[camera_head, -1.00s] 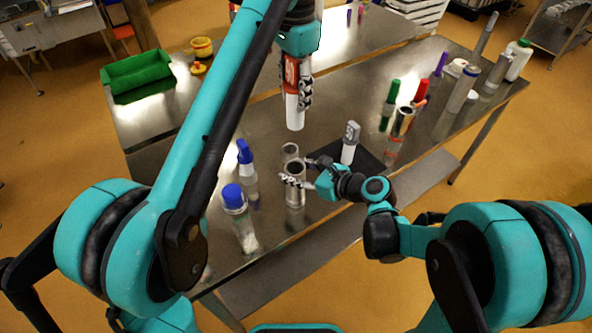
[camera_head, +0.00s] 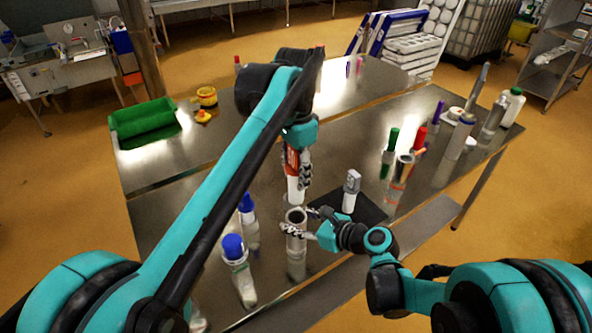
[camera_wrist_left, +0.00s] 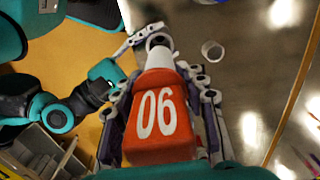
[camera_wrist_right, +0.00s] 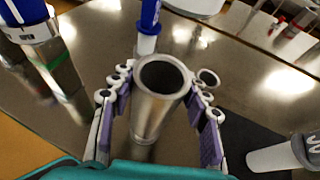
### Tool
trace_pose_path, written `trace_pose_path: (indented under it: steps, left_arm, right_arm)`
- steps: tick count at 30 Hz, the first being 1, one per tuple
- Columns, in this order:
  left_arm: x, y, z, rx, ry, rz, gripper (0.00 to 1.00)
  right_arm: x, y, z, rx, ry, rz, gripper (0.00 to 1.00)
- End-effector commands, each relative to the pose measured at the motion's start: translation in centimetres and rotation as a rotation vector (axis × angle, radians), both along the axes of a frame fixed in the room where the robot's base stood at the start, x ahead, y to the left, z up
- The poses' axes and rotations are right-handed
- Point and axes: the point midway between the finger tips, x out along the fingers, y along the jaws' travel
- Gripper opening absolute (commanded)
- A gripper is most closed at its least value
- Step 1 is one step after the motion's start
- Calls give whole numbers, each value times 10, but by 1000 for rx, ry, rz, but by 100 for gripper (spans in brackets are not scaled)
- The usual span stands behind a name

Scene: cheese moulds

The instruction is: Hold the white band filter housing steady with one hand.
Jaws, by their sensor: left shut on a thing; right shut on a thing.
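A steel cylindrical housing (camera_head: 296,246) stands upright on the table, its mouth open. I cannot make out a white band on it. My right gripper (camera_head: 302,226) is shut around its upper part; the right wrist view shows the housing (camera_wrist_right: 152,115) between both fingers. My left gripper (camera_head: 299,168) is shut on an orange-red and white cartridge (camera_head: 294,188), which hangs upright just above the housing mouth, seemingly apart from it. In the left wrist view the cartridge (camera_wrist_left: 158,120) reads "06", and its white end points toward the housing mouth.
A grey-topped white cartridge (camera_head: 350,195) stands on a black mat (camera_head: 373,212) to the right. Two blue-capped bottles (camera_head: 234,249) stand at the left. A small open metal cup (camera_wrist_right: 208,77) is close behind the housing. Green- and red-capped items (camera_head: 391,142) stand farther right.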

Motion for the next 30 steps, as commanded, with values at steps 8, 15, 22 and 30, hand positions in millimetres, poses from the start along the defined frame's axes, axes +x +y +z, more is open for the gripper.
trace_pose_path:
  steps: [8, 15, 22, 30]
  left_arm:
    - [0, 0, -26, 0, 0, 0, 11]
    - [0, 0, -45, 0, 0, 0, 11]
    - [0, 0, -52, 0, 0, 0, 11]
    - [0, 0, -52, 0, 0, 0, 11]
  right_arm:
    - [0, 0, 0, -1, 0, 0, 6]
    - [0, 0, 0, -1, 0, 0, 6]
    - [0, 0, -1, -1, 0, 0, 6]
    - [0, 0, -1, -2, 1, 0, 6]
